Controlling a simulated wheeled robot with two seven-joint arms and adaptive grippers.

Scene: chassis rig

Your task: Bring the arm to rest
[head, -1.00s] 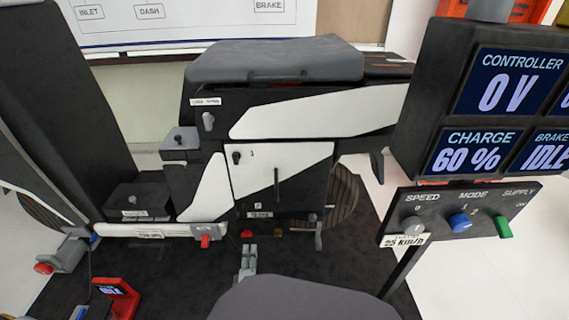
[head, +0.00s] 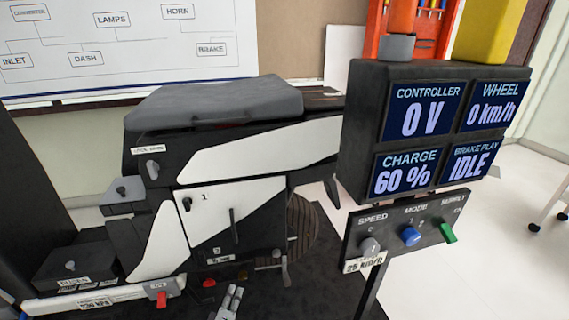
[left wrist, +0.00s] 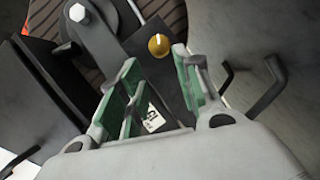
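My left gripper (head: 228,302) is low in the head view, in front of the lower edge of the scooter chassis. In the left wrist view its two green-padded fingers (left wrist: 155,85) stand apart with nothing held between them. A yellow knob (left wrist: 159,45) on a dark panel shows beyond the fingertips, apart from them as far as I can tell. A small white label (left wrist: 152,122) shows between the fingers. My right gripper is in neither view.
The chassis (head: 250,150) with its grey seat (head: 215,100) fills the left and middle. A display box (head: 440,130) reads 0 V, 60 %, 0 km/h and IDLE. A switch panel (head: 410,232) is below it. Open floor (head: 510,230) lies to the right.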

